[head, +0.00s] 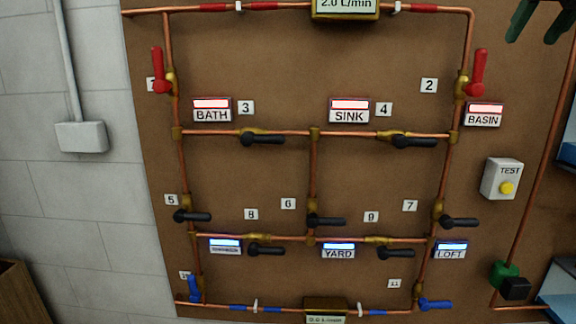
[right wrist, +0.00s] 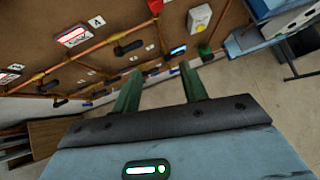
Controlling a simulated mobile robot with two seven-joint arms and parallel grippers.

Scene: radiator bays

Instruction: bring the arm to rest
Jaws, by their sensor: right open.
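My right gripper (head: 534,30) shows at the top right corner of the head view, in front of the board's upper right. Its two green fingers point downward and stand apart, with nothing between them. In the right wrist view the open fingers (right wrist: 160,75) are clear of the board and touch nothing. My left gripper is in neither view.
A brown board (head: 245,60) carries copper pipes, several valve levers and lit labels. The upper meter (head: 345,6) reads 2.0 L/min. A TEST box (head: 502,179) has a yellow button. A wooden crate (right wrist: 62,138) and open floor show in the wrist view.

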